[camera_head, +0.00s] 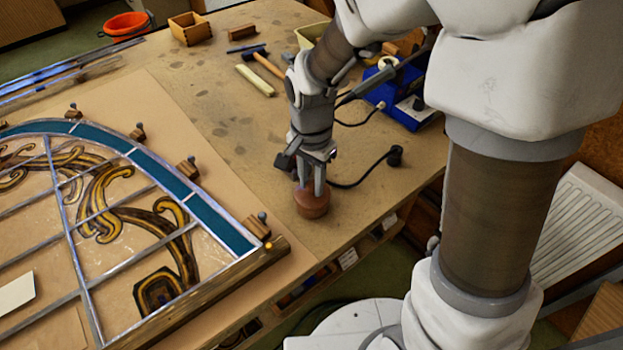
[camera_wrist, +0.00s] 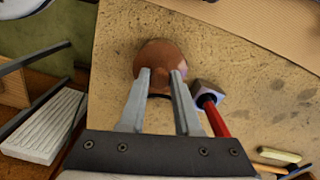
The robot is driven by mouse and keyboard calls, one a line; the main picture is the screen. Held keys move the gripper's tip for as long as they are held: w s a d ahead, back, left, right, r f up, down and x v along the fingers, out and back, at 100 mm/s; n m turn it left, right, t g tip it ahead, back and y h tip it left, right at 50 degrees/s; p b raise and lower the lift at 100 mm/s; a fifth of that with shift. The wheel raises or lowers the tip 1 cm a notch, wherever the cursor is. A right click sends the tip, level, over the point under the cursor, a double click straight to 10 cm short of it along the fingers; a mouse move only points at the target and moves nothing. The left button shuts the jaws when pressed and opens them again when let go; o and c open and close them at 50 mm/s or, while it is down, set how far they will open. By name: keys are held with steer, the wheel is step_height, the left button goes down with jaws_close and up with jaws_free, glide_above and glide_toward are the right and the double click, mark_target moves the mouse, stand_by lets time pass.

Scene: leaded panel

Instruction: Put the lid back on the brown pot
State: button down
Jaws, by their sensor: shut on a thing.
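The brown pot (camera_head: 312,207) stands upright near the right edge of the workbench. My gripper (camera_head: 310,188) points down directly over it, with its fingers at the pot's top. In the wrist view, my gripper's two fingertips (camera_wrist: 160,73) reach onto the round reddish-brown lid (camera_wrist: 158,54) and are shut on it, a small gap between them. The part held between the fingers is hidden. The lid lies over the pot, which it hides from above in the wrist view. I cannot tell whether the lid touches the rim all round.
A leaded glass panel (camera_head: 110,215) with wooden blocks around it fills the bench's left. A blue device (camera_head: 405,108) with a black cable stands behind the pot. A hammer (camera_head: 264,62) and a wooden box (camera_head: 190,28) lie farther back. A red-handled tool (camera_wrist: 212,112) shows beside my fingers.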

steer(key=c, duration=0.5)
jaws_free()
steer(key=o, duration=0.5)
steer(key=shift+c, duration=0.2)
steer(key=shift+r, duration=0.1)
steer(key=shift+r+p, duration=2.55)
steer(key=shift+r, duration=0.95)
